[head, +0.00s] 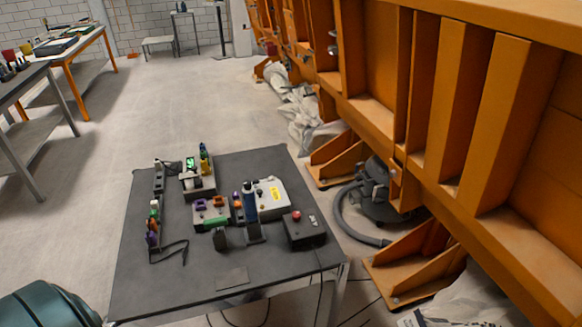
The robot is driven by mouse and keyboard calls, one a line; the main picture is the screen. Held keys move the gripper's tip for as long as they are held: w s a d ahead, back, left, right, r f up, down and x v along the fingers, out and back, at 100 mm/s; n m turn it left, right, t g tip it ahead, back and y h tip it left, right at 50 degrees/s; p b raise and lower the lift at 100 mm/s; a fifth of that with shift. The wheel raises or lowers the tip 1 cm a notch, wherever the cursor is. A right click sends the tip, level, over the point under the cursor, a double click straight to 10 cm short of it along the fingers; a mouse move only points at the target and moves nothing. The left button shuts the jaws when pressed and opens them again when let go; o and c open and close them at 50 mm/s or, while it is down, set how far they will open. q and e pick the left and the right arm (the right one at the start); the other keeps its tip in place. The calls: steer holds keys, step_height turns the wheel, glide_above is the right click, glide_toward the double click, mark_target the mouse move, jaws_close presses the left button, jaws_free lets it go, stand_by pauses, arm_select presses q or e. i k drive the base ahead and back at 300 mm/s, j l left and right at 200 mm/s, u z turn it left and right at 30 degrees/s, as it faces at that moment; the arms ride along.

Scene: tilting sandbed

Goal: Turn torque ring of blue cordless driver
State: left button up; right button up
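A small dark table (280,271) stands in front of me with several devices on it. A blue upright cylinder (250,203), which looks like the blue cordless driver, stands right of the middle of the table, above a dark block (254,234). Its torque ring is too small to make out. Neither of my grippers is in view.
Left of the cylinder is a box with purple parts (212,213); right are a light grey box with a yellow label (271,199) and a black box with a red button (305,230). The table's front is mostly clear. An orange steel structure (470,110) rises right.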

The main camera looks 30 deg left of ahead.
mark_target(247, 187)
steer(key=j+u, duration=0.2)
steer(key=j, duration=0.25)
steer(key=i+j+u, duration=0.15)
steer(key=j, duration=0.3)
steer(key=j+u, duration=0.2)
steer(key=j, duration=0.2)
steer(key=i, duration=0.05)
